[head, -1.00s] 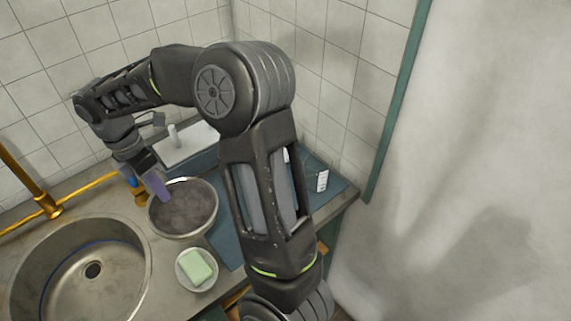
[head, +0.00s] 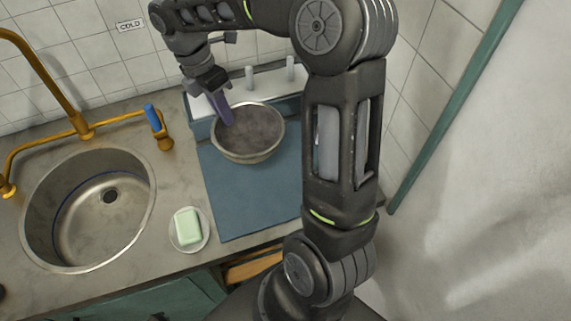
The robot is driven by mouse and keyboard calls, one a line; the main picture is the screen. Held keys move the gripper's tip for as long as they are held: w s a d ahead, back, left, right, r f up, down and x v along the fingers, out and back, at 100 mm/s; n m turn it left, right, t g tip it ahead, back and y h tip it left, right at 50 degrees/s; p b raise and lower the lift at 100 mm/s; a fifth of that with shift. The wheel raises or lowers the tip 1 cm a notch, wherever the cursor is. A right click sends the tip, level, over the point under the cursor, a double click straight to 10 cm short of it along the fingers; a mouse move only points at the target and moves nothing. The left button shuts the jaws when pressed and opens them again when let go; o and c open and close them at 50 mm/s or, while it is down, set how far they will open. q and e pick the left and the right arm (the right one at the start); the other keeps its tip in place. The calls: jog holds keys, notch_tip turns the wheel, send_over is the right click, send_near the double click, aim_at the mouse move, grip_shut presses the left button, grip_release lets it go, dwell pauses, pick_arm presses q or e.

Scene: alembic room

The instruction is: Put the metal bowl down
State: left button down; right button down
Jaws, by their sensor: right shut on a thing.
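The metal bowl (head: 252,150) is grey, round and roughly upright, over the upper left part of a blue mat (head: 245,205). I cannot tell whether its base touches the mat or hangs just above it. My right gripper (head: 226,116) is shut on the bowl's far left rim, with a purple finger inside the bowl. The finger outside the wall is hidden. My left gripper is not in view.
A round sink (head: 85,215) with a brass tap (head: 72,112) is at the left. Green soap (head: 188,226) lies on a white dish (head: 203,242) at the counter's front. A white rack (head: 265,88) stands behind the bowl. The mat's front part is clear.

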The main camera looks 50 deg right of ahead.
aim_at(227, 131)
jog(key=shift+w+a+b+x, duration=0.15)
jog(key=shift+b+x, duration=0.25)
jog(key=shift+x, duration=0.6)
jog(key=shift+w+a+b+x, duration=0.1)
jog(key=shift+w+b+x, duration=0.25)
jog(key=shift+x, duration=0.7)
jog(key=shift+w+b+x, duration=0.15)
jog(key=shift+b+x, duration=0.3)
jog(key=shift+x, duration=0.55)
jog(key=shift+f, duration=0.2)
jog(key=x, duration=0.2)
jog(key=shift+w+a+f, duration=0.1)
jog(key=shift+w+f, duration=0.05)
jog(key=shift+f, duration=0.7)
jog(key=shift+f, duration=0.1)
jog(key=c, duration=1.5)
grip_release()
jog(key=shift+c, duration=0.2)
